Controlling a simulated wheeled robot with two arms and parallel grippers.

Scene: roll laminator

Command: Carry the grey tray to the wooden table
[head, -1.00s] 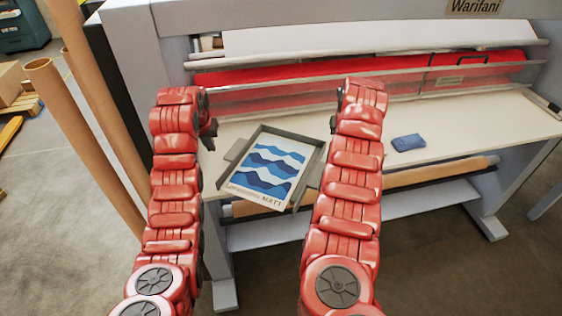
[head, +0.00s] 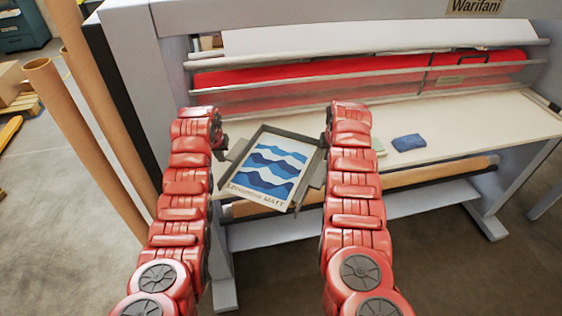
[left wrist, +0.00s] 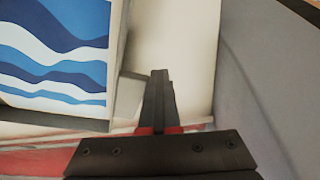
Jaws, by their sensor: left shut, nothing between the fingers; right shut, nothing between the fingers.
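The grey tray (head: 287,134) lies slightly turned on the laminator's pale bed, near its front edge. It holds a printed sheet (head: 262,172) with blue waves and lettering. My left gripper (head: 222,150) is shut and empty, just left of the tray by its left handle (head: 237,149). In the left wrist view, the shut fingers (left wrist: 160,75) are beside the tray's grey wall (left wrist: 119,45) and handle (left wrist: 130,97), apparently without holding them. My right gripper (head: 326,137) is shut and empty at the tray's right side; its fingertips are mostly hidden by my arm.
The laminator (head: 330,15) has a red roller (head: 300,78) behind the bed. A blue folded cloth (head: 408,142) lies right of the tray, with a small pale block (head: 378,146) beside it. Tall cardboard tubes (head: 88,150) stand at left. The wooden table is not recognisable in view.

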